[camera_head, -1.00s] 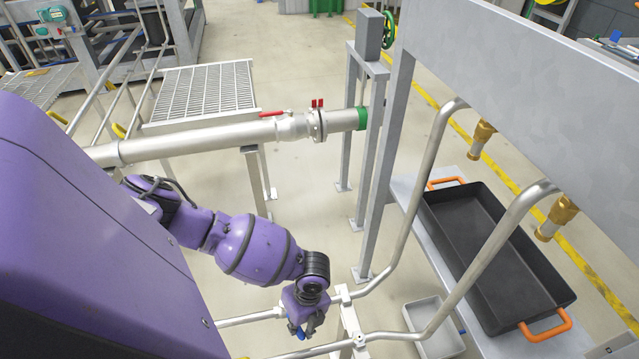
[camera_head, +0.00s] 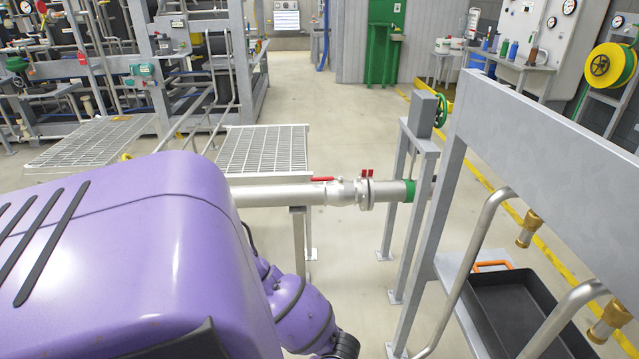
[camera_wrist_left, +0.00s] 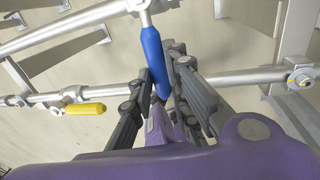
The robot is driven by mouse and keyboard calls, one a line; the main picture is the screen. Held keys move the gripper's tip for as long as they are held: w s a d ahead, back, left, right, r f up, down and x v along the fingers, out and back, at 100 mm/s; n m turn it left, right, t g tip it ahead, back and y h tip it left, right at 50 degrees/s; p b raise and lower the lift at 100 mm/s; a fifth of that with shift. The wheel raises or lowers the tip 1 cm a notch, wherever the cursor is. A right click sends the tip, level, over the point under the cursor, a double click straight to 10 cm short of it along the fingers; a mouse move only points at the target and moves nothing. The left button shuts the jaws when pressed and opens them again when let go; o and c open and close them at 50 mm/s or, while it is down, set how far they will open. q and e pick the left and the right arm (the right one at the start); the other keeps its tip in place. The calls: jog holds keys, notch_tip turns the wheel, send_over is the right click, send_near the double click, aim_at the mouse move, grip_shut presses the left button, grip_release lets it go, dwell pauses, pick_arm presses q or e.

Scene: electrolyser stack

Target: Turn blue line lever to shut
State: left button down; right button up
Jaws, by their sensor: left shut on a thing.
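The blue lever (camera_wrist_left: 153,55) shows in the left wrist view. It runs from its silver valve at the top edge down between my left gripper's fingers, across the line of its pipe (camera_wrist_left: 62,27). My left gripper (camera_wrist_left: 160,80) has a dark finger on each side of the lever and is shut on it. In the head view neither the blue lever nor my left gripper shows; only my purple arm is there. My right gripper is in no view.
A yellow lever (camera_wrist_left: 85,108) lies along the nearer pipe (camera_wrist_left: 240,77) in the left wrist view. In the head view, a thick pipe with a red lever (camera_head: 322,179) runs behind my arm. A grey frame (camera_head: 545,150) and black tray (camera_head: 515,310) stand at right.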

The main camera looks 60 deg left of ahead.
pick_arm(q)
jog(key=shift+d, duration=0.1)
jog(key=c, duration=1.7)
grip_release()
jog(key=shift+o, duration=0.2)
jog(key=shift+s, duration=0.1)
notch_tip(320, 180, up, 12)
jog(key=w+d, duration=0.1)
jog(key=w, duration=0.1)
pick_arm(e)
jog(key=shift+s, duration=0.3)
pick_arm(q)
jog(key=shift+f, duration=0.1)
